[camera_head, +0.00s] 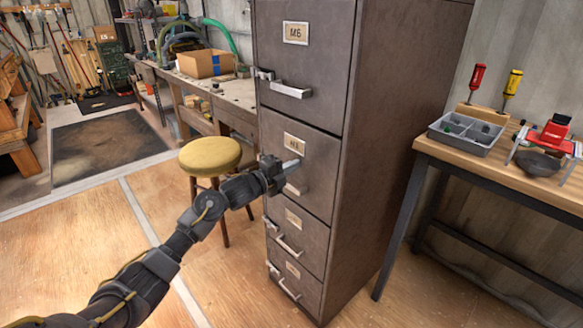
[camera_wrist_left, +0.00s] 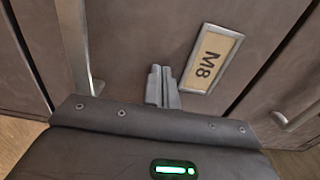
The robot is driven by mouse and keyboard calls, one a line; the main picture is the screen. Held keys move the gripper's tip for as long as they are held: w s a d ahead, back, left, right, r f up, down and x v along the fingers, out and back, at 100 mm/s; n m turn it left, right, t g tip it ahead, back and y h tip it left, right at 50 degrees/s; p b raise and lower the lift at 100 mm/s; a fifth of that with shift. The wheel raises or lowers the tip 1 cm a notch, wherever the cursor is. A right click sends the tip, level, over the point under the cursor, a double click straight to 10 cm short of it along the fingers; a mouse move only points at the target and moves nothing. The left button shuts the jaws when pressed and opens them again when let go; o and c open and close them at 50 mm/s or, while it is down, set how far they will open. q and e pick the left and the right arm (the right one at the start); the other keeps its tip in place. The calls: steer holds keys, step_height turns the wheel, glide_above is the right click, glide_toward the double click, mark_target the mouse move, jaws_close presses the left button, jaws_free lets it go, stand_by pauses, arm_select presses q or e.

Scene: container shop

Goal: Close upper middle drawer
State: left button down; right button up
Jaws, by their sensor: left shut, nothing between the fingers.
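The grey metal filing cabinet (camera_head: 350,200) stands in the middle of the head view, with several drawers stacked one above another. The upper middle drawer (camera_head: 318,160) is second from the top and looks flush, or nearly so, with the cabinet front. Its label plate reads M8 in the left wrist view (camera_wrist_left: 211,60). Its bar handle (camera_wrist_left: 75,45) shows left of the fingers there. My left gripper (camera_head: 292,165) is shut and empty, with its fingertips at the drawer front beside the label plate. I cannot tell whether they touch. My right gripper is out of view.
The top drawer (camera_head: 305,55), labelled M6, and the two lower drawers (camera_head: 297,235) (camera_head: 293,283) look shut. A yellow-topped stool (camera_head: 210,155) stands left of the cabinet. A workbench (camera_head: 240,95) is behind it. A wooden table (camera_head: 480,172) stands at the right.

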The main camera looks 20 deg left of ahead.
arm_select(q)
steer(key=shift+r, duration=0.4)
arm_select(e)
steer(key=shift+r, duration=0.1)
